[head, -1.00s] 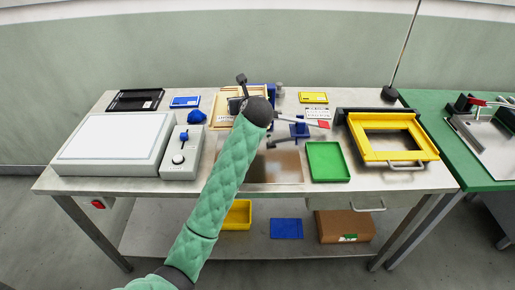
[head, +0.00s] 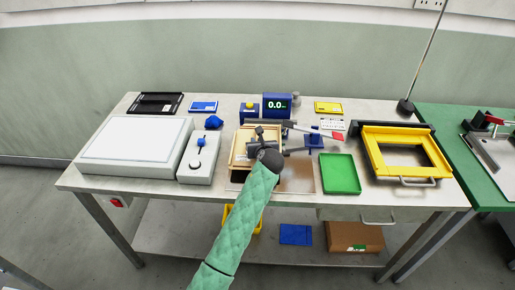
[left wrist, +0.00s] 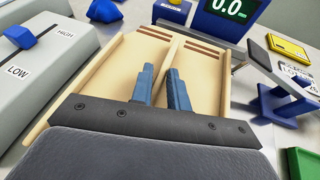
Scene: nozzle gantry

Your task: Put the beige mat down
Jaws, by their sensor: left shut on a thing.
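The beige mat (head: 242,146) shows in the head view as a pale wooden-looking panel with raised edges, near the middle of the bench. My left gripper (head: 263,135) is over it and partly covers it. In the left wrist view, its two blue fingers (left wrist: 162,78) are shut on a narrow ridge running along the middle of the beige mat (left wrist: 108,75). The mat lies over the left part of a brownish flat area (head: 298,178) of the bench. A dark band shows under its near edge; I cannot tell whether it touches the surface. My right gripper is not in view.
A grey control box (head: 198,158) stands close on the left. A blue display unit (head: 277,106) reading 0.0 is behind. A blue stand with a lever (head: 315,141) and a green tray (head: 340,174) are at the right. A yellow frame (head: 405,152) is farther right.

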